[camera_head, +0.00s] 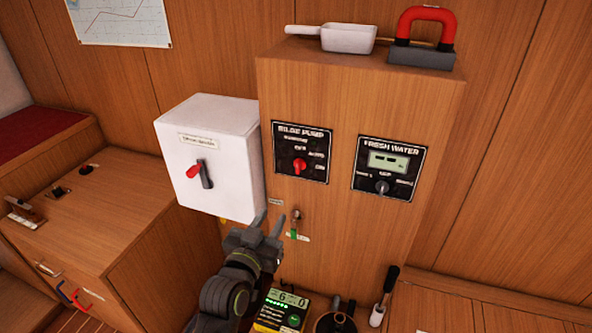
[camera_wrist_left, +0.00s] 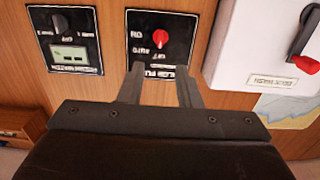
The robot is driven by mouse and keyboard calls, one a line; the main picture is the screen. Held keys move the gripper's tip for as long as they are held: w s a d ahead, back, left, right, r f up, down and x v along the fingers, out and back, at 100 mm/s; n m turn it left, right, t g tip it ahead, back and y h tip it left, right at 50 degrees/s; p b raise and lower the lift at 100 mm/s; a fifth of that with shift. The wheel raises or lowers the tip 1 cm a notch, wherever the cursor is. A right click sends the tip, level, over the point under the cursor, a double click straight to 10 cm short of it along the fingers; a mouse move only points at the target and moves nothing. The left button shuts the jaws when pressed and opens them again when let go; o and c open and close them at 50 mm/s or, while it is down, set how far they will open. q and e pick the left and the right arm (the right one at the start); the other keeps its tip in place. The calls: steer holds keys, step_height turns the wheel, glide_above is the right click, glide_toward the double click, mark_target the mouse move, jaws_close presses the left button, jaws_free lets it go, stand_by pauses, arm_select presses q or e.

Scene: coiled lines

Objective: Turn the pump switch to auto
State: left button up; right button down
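The bilge pump panel (camera_head: 283,140) is a black plate on the front of the wooden cabinet, with a small red rotary switch (camera_head: 299,165) and white position labels around it. The switch's exact setting is too small to read surely. In the left wrist view, the panel (camera_wrist_left: 180,52) appears upside down, its red switch (camera_wrist_left: 160,33) beyond the fingers. My left gripper (camera_head: 269,222) is below the panel, pointing up toward it. Its fingers (camera_wrist_left: 160,85) are apart with nothing between them, and it appears clear of the switch. My right gripper is not in view.
A white box (camera_head: 229,160) with a red-handled switch (camera_head: 197,172) juts out left of the panel. The fresh water panel (camera_head: 390,168) is to the right. A small key-like fitting (camera_head: 296,215) is below. A white scoop (camera_head: 347,39) and red-handled tool (camera_head: 425,40) lie on top.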

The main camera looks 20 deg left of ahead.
arm_select(q)
steer(key=r, duration=0.1)
steer(key=p, duration=0.3)
glide_toward(297, 168)
steer(key=w, duration=0.7)
steer(key=shift+d, duration=0.1)
steer(key=shift+w, duration=0.7)
jaws_close()
